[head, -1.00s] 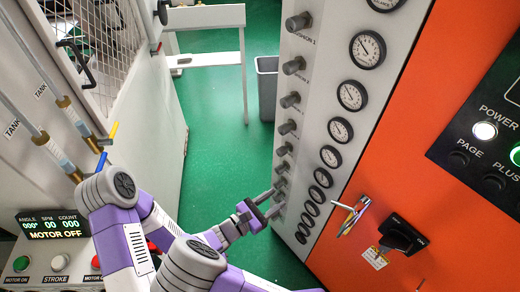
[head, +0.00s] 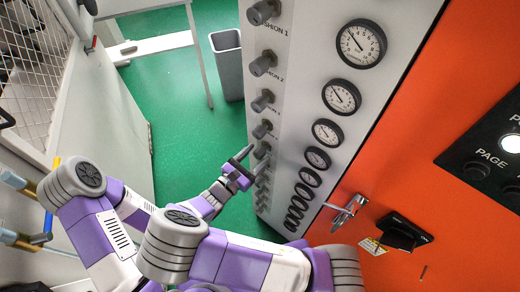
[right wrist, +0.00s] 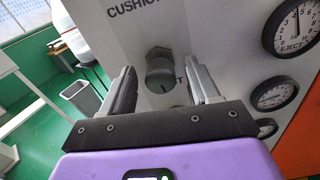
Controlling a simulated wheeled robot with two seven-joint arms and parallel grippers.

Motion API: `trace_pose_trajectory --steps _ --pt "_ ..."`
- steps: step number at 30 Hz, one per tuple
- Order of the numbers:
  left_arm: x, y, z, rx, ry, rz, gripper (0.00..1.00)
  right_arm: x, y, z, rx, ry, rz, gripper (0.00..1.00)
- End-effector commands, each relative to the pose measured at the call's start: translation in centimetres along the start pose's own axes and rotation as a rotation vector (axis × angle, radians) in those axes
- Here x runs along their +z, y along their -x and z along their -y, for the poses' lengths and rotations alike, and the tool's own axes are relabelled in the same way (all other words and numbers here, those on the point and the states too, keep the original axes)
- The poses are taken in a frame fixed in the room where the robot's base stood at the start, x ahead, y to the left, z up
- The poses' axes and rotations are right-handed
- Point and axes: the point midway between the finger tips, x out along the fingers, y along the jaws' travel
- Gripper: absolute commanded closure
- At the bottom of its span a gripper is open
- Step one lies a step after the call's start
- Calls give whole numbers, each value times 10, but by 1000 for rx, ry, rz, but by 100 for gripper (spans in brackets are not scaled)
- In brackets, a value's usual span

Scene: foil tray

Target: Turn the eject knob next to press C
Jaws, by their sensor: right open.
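In the right wrist view, a round grey knob (right wrist: 160,74) sticks out from the light grey panel between my right gripper's fingers. The fingers stand apart on either side of it, and I see no clear grip on it. A "T" shows beside the knob; the rest of that label is hidden. The gauge to its right reads "EJECT". In the head view, my right gripper (head: 252,160) is open at the lower part of the panel's knob column. The knobs there are small and partly hidden by it. No press C label is readable. My left gripper is not in view.
A column of round gauges (head: 361,44) runs beside the knobs. An orange cabinet door with a metal handle (head: 347,212) and a black rotary switch (head: 404,232) is at the right. A grey bin (head: 228,68) stands behind on open green floor (head: 185,110).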

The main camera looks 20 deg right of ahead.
Motion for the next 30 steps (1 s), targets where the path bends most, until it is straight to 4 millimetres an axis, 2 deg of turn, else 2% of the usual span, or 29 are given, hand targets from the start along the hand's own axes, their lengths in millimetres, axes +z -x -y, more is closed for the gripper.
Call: trace_pose_trajectory --steps 4,13,24,30 --pt "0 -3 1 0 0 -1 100 0 -9 2 6 0 -1 40" --pt "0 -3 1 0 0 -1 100 0 -11 2 8 -1 -2 40" --pt "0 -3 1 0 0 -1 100 0 -11 2 8 -1 -2 94" --pt "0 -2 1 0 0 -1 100 1 -11 2 8 -1 0 94"
